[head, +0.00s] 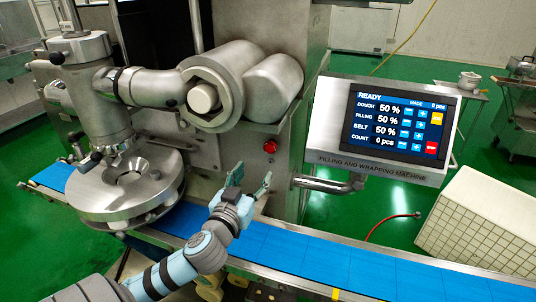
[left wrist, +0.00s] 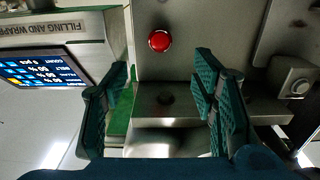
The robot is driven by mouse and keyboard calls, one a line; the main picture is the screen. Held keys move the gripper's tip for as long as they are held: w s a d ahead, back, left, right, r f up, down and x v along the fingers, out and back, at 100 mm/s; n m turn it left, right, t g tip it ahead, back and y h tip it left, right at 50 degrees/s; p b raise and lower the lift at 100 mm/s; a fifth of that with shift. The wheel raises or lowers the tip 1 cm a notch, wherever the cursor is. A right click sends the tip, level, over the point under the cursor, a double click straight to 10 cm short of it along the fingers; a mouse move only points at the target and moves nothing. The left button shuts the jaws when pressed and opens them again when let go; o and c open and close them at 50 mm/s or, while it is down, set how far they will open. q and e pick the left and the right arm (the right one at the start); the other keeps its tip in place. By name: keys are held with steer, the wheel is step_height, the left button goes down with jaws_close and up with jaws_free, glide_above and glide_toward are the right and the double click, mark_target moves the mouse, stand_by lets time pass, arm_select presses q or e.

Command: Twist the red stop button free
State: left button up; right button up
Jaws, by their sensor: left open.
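The red stop button (head: 270,146) is a round red knob on the steel front of the machine, below the two big cylinders. It also shows in the left wrist view (left wrist: 160,41), above the space between the fingers and apart from them. My left gripper (head: 251,181) is open and empty, above the blue belt, below and a little left of the button in the head view. In the left wrist view its two teal fingers (left wrist: 160,85) stand wide apart. My right gripper is not in view.
The control screen (head: 401,122), reading READY, hangs on an arm to the right of the button. The blue conveyor belt (head: 380,272) runs along the front. A steel forming head (head: 128,188) stands at left. A white tiled block (head: 480,222) is at right.

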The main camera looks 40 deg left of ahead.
mark_target(269, 149)
arm_select(q)
steer(key=x, duration=1.2)
steer(key=shift+w+a, duration=0.1)
steer(key=shift+w, duration=0.05)
steer(key=shift+c, duration=0.6)
steer(key=c, duration=1)
steer(key=shift+r+m+p, duration=0.1)
steer(key=shift+m+p, duration=0.25)
steer(key=shift+m, duration=0.05)
steer(key=shift+c, duration=0.3)
steer(key=o, duration=1.2)
